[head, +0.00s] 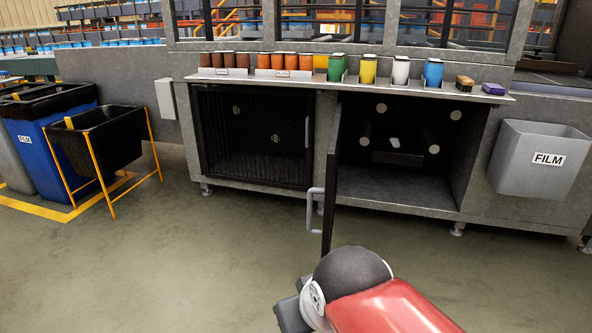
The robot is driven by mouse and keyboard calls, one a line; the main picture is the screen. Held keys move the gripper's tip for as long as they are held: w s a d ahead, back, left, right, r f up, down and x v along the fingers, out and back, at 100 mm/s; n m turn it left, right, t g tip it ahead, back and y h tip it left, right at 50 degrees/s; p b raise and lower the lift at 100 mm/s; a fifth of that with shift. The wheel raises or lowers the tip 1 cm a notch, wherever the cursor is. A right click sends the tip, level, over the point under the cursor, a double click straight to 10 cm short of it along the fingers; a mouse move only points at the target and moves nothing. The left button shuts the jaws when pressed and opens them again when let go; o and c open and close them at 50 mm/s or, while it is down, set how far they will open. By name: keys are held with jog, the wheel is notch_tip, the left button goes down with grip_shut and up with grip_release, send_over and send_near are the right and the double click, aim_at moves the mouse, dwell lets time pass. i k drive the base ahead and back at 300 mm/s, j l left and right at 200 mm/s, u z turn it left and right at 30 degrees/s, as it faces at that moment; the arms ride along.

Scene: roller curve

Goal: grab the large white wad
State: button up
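A small white lump (395,142) shows inside the open right-hand cabinet (409,193), above a dark block-like part (397,157). It is the only loose white piece I see, and I cannot tell whether it is the large wad. My red arm rises from the bottom edge, below and in front of the cabinet. A dark grey part at its end, probably my gripper (289,314), is partly hidden by the arm's round joint. Its fingertips do not show, so I cannot see whether it is open or holding anything. It is well apart from the white lump.
The cabinet's door (345,170) stands open toward me, with a grey handle (314,211). A barred cabinet (255,137) is shut on its left. Colored cans line the ledge above. A FILM bin (540,160) hangs at right; black and blue bins stand left. The floor ahead is clear.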

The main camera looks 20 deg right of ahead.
aim_at(395, 142)
jog(key=i+j+z, duration=0.15)
jog(key=j+z, duration=0.25)
jog(key=i+j+z, duration=0.15)
jog(key=j+z, duration=0.7)
jog(key=i+l, duration=0.05)
jog(key=l, duration=0.05)
